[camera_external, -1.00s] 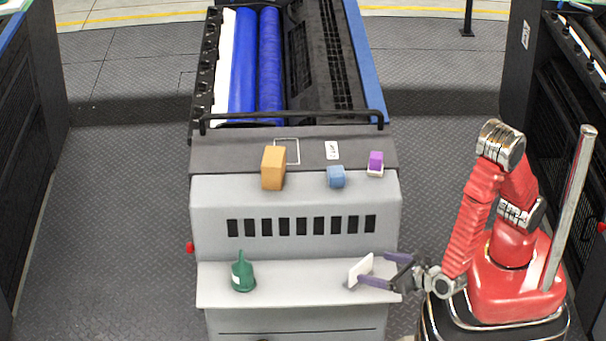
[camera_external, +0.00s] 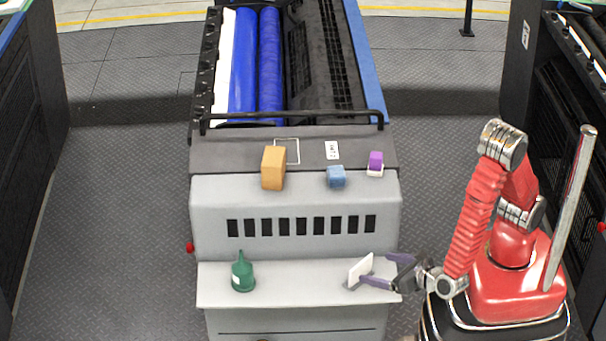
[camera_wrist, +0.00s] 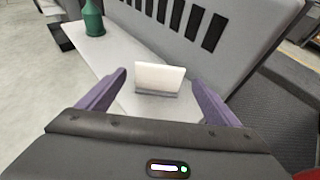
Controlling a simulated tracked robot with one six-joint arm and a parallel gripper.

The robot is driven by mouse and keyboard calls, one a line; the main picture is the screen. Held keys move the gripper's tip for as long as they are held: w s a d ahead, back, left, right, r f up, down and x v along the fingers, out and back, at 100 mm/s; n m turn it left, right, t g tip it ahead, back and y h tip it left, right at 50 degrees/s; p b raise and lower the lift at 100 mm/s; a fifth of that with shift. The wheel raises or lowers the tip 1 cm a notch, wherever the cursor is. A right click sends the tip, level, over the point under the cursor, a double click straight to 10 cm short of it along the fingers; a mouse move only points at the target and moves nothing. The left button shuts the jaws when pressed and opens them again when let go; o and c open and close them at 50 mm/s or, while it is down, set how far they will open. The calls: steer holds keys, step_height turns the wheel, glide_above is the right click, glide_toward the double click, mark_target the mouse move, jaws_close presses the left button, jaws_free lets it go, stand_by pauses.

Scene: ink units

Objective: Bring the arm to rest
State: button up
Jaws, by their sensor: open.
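My red arm stands at the right of the external view and reaches left, low over the right end of the machine's grey shelf (camera_external: 300,295). My gripper (camera_external: 378,271) is open; its purple fingers also show in the wrist view (camera_wrist: 160,86). A small white card-like piece (camera_external: 360,270) stands tilted on the shelf just ahead of the fingers. In the wrist view the white piece (camera_wrist: 159,77) sits between and beyond the fingertips, and I see gaps on both sides of it.
A green oil can (camera_external: 243,273) stands on the shelf's left part. The dark floor (camera_external: 120,220) left of the machine is clear.

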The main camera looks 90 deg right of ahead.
steer(key=shift+s+d+f+m, duration=0.1)
steer(key=shift+s+f+m, duration=0.1)
steer(key=shift+m, duration=0.1)
steer(key=s+m+g, duration=0.1)
steer(key=s+d+f+m, duration=0.1)
steer(key=s+g, duration=0.1)
steer(key=s, duration=0.1)
steer(key=shift+d+f+m+g+h, duration=0.3)
steer(key=shift+d+m+h, duration=0.1)
steer(key=s+d+r+m+g+y, duration=0.2)
steer(key=s+r+m+g+y, duration=0.3)
steer(key=s+m, duration=0.55)
steer(key=d+r+m+t+y, duration=0.3)
steer(key=r+m+y, duration=0.2)
steer(key=r+m, duration=0.8)
step_height(320, 180, up, 4)
steer(key=shift+w+d+r+t, duration=0.2)
steer(key=shift+r+t, duration=0.05)
steer(key=shift+t, duration=0.15)
